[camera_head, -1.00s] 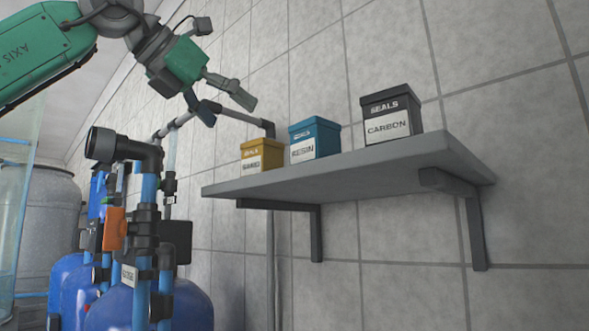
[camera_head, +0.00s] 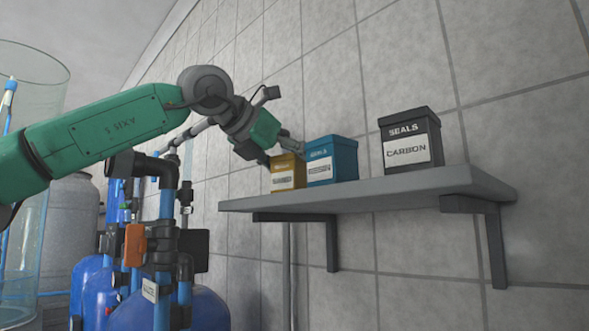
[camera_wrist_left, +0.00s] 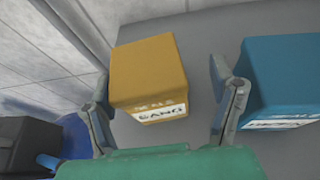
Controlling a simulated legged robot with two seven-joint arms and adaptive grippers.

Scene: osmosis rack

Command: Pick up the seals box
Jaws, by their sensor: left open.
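Three seals boxes stand on a grey wall shelf (camera_head: 400,193). The yellow one (camera_head: 287,173) is at the left end, the blue one (camera_head: 332,160) is close beside it, and the black one (camera_head: 409,140), labelled SEALS CARBON, is apart to the right. My left gripper (camera_head: 283,152) is at the yellow box. In the left wrist view the open fingers (camera_wrist_left: 165,100) are on either side of the yellow box (camera_wrist_left: 147,75), whose label seems to read SEALS SAND. The right finger is in the gap before the blue box (camera_wrist_left: 282,80). Contact with the yellow box cannot be told. My right gripper is not in view.
Blue tanks with pipes and valves (camera_head: 165,240) stand below and left of the shelf. A clear cylinder (camera_head: 40,180) and a grey tank (camera_head: 72,220) are further left. The tiled wall is right behind the shelf. The shelf is clear between the blue and black boxes.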

